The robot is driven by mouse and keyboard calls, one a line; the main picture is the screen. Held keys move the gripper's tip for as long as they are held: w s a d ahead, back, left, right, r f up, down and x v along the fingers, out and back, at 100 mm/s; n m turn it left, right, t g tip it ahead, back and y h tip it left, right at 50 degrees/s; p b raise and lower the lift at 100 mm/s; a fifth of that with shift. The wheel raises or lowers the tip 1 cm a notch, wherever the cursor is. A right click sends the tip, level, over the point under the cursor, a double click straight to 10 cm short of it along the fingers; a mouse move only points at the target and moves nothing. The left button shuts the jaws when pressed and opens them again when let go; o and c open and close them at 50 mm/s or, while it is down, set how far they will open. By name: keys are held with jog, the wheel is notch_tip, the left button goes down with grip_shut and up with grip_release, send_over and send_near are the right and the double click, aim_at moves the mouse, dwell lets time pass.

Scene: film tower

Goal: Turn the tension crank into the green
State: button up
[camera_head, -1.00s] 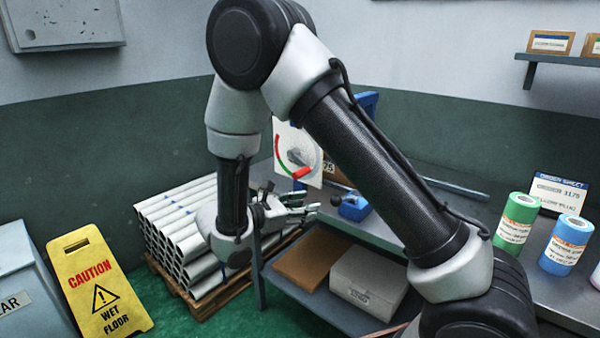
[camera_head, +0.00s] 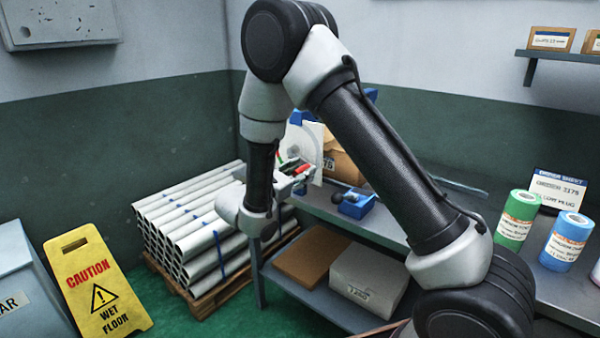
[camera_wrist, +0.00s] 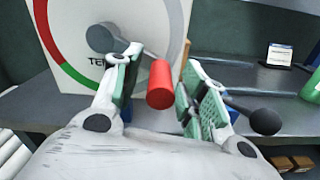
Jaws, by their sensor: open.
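The tension dial (camera_wrist: 125,25) is a white panel with a red and green arc along its left and lower left in the wrist view. It also shows behind my gripper in the head view (camera_head: 312,135). The grey crank arm (camera_wrist: 105,38) runs from the dial toward a red cylindrical handle (camera_wrist: 160,86). My gripper (camera_wrist: 163,68) is open, with the handle appearing between its two green-padded fingers. No clear contact shows. The left finger hides part of the crank and the dial lettering. In the head view my gripper (camera_head: 294,175) is in front of the dial.
A black ball knob (camera_wrist: 265,121) on a rod is just right of my right finger. A blue device (camera_head: 357,204) sits on the grey bench near a cardboard box (camera_head: 343,160). Stacked tubes (camera_head: 190,225) stand left of the bench.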

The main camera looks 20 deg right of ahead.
grip_shut()
jog(key=shift+f, duration=0.1)
jog(key=w+a+f+m, duration=0.1)
jog(key=w+a+m, duration=0.2)
jog(key=m, duration=0.7)
jog(key=w+a+f+m, duration=0.2)
jog(key=w+m, duration=0.4)
jog(key=m, duration=0.4)
jog(key=shift+a, duration=0.75)
